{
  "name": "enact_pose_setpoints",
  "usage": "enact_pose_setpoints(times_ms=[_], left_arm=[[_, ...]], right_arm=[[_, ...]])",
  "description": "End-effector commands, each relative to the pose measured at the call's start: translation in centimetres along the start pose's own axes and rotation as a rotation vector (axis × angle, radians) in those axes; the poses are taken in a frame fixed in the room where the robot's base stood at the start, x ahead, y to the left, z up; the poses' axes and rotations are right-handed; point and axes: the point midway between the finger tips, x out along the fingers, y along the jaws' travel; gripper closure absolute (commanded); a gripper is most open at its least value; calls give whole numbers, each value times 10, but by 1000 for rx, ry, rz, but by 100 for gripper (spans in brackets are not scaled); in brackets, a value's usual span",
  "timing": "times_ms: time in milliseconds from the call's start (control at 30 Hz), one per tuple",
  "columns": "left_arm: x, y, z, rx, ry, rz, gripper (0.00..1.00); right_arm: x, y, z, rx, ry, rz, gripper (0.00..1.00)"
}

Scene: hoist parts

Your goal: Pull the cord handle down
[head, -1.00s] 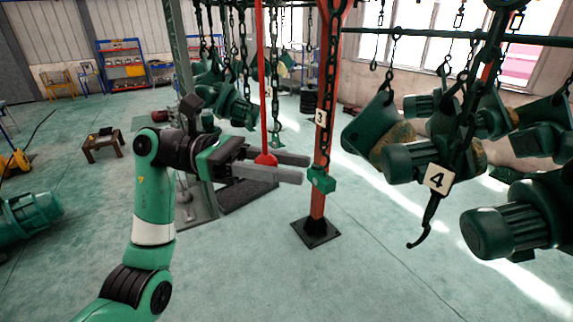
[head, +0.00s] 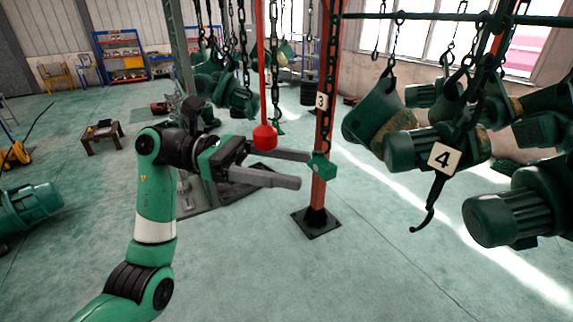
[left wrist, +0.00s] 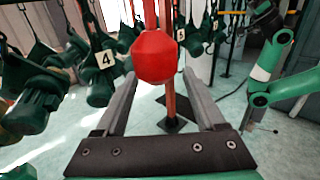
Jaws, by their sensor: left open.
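The red cord handle (head: 265,138), a rounded knob, hangs at the end of a straight red cord (head: 260,60). My left gripper (head: 303,170) is open, its two grey fingers spread well apart. In the head view the whole knob shows, at about the top of the fingers. In the left wrist view the knob (left wrist: 155,56) is centred between the two fingers (left wrist: 160,74), with space on both sides. Nothing is gripped. A green robot arm (left wrist: 270,60), likely my right one, shows at the right of that view; its gripper cannot be made out.
A red post (head: 320,130) with a "3" plate stands just beyond the fingertips. A green block (head: 321,166) on a chain hangs there, close to the far finger. Hoists (head: 415,148) and a hook with a "4" plate (head: 443,157) hang at right.

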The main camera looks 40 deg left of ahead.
Motion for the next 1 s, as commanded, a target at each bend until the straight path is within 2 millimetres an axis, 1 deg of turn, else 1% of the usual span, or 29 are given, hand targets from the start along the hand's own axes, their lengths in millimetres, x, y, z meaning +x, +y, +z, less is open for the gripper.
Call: enact_pose_setpoints(times_ms=[67, 167, 267, 400, 500, 600, 733, 1000], left_arm=[[-2, 0, 0, 0, 0, 1, 28], [-12, 1, -1, 0, 1, 3, 28], [-32, 1, -2, 0, 0, 6, 28], [-67, 1, -2, -1, 0, 6, 28], [-90, 1, -1, -2, 0, 5, 28], [-106, 1, -1, 0, 1, 3, 28], [-115, 0, 0, -1, 0, 1, 28], [-116, 0, 0, 0, 0, 0, 28]], right_arm=[[0, 0, 0, 0, 0, 0, 29], [-2, 0, 2, 0, 0, 0, 29], [-6, 0, 5, 0, 0, 0, 29], [-10, 0, 9, 0, 0, 0, 29], [-12, 0, 11, 0, 0, 0, 29], [-13, 0, 12, 0, 0, 0, 29], [-13, 0, 12, 0, 0, 0, 29], [-13, 0, 12, 0, 0, 0, 29]])
